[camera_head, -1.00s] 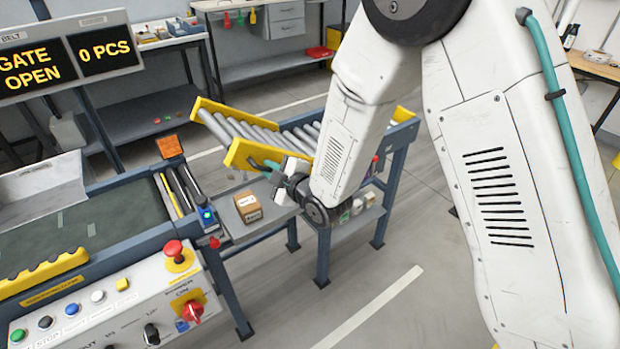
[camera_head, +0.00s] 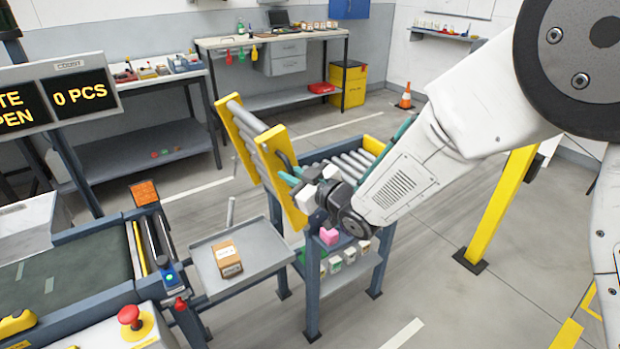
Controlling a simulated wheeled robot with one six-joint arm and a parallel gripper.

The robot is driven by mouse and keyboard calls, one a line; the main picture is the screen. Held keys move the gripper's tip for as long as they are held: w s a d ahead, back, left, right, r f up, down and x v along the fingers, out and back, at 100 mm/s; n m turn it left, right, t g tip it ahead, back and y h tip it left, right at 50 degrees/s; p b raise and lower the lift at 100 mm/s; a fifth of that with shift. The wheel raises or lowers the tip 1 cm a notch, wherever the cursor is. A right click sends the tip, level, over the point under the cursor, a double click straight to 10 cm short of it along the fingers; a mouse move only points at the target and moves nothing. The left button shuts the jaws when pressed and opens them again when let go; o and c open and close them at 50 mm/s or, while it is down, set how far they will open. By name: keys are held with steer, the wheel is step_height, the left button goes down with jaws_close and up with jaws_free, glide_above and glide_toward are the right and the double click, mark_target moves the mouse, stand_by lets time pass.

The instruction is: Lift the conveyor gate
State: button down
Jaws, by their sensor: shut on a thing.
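The conveyor gate (camera_head: 243,135) is a roller section with yellow side rails. It is tilted up steeply, its free end high on the left and its lower end at the blue-grey stand of the fixed rollers (camera_head: 352,160). My gripper (camera_head: 296,176) is at the gate's near yellow rail, shut on its dark handle (camera_head: 280,158). The fingers and wrist hide part of the handle and the rail's lower end. The display (camera_head: 58,100) reads "0 PCS", with "PEN" of a cut-off word at its left.
A grey tray (camera_head: 262,258) with a small brown box (camera_head: 227,258) lies below the gate. The belt conveyor (camera_head: 70,275) is at left, with a red stop button (camera_head: 130,316). A yellow post (camera_head: 503,205) stands right of my arm. Open floor lies behind.

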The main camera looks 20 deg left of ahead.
steer(key=shift+w, duration=0.2)
steer(key=shift+d, duration=0.1)
steer(key=c, duration=1.5)
jaws_free()
steer(key=shift+c, duration=0.2)
steer(key=v, duration=0.7)
steer(key=shift+d, duration=0.4)
steer(key=shift+s, duration=0.1)
